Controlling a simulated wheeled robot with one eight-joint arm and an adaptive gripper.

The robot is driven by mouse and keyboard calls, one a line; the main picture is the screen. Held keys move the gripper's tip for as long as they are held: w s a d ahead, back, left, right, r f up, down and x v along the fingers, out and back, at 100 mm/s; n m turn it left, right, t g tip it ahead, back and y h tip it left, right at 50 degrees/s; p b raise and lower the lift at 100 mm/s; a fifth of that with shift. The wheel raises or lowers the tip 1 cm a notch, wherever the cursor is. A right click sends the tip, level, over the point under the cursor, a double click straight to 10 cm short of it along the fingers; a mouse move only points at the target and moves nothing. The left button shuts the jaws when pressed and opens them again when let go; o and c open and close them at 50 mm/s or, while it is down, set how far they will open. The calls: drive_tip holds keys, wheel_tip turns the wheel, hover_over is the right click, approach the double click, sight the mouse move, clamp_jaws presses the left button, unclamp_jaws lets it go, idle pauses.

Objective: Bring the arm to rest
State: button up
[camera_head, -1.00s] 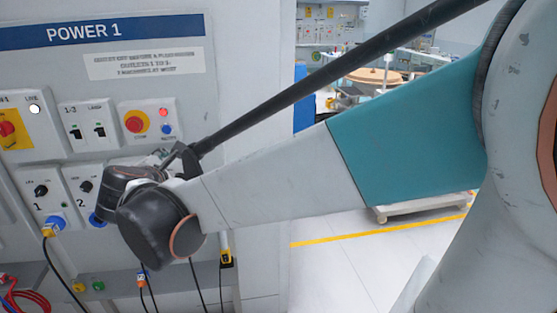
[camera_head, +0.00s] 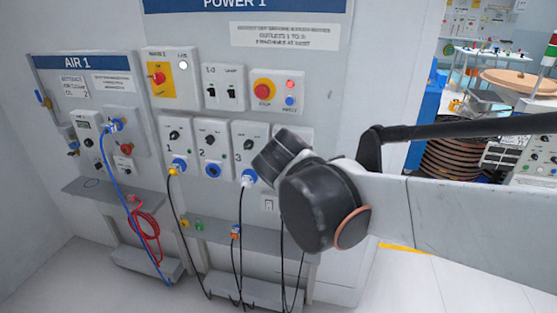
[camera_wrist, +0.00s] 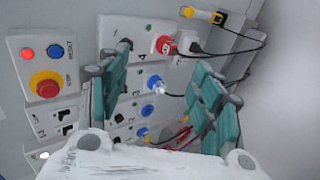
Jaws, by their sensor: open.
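My gripper (camera_wrist: 163,68) is open, its two teal finger pads apart with nothing between them in the wrist view. It faces the POWER 1 panel (camera_head: 375,50), and outlets show through the gap. In the head view my arm crosses from the right edge, and its black wrist joint hides the gripper and the outlet at the right of the row. The gap between the fingers and the panel cannot be judged exactly.
Plugged cables hang from the blue outlet 1 (camera_head: 179,165) and outlet 3 (camera_head: 249,177). A red stop button (camera_head: 264,89) sits above. The AIR 1 panel (camera_head: 58,64) with a blue hose (camera_head: 125,185) stands left. White floor (camera_head: 60,275) is clear in front.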

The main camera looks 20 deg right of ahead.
idle(0.4)
drive_tip(key=s+a+f+m+y, duration=0.3)
drive_tip(key=s+m, duration=0.2)
drive_tip(key=s, duration=0.2)
drive_tip(key=s+a+f+m+g+y+b, duration=0.1)
drive_tip(key=s+a+f+m+y, duration=0.1)
drive_tip(key=s+a+f+m, duration=0.2)
drive_tip(key=s+m, duration=0.1)
drive_tip(key=s, duration=0.2)
drive_tip(key=shift+m+y, duration=0.4)
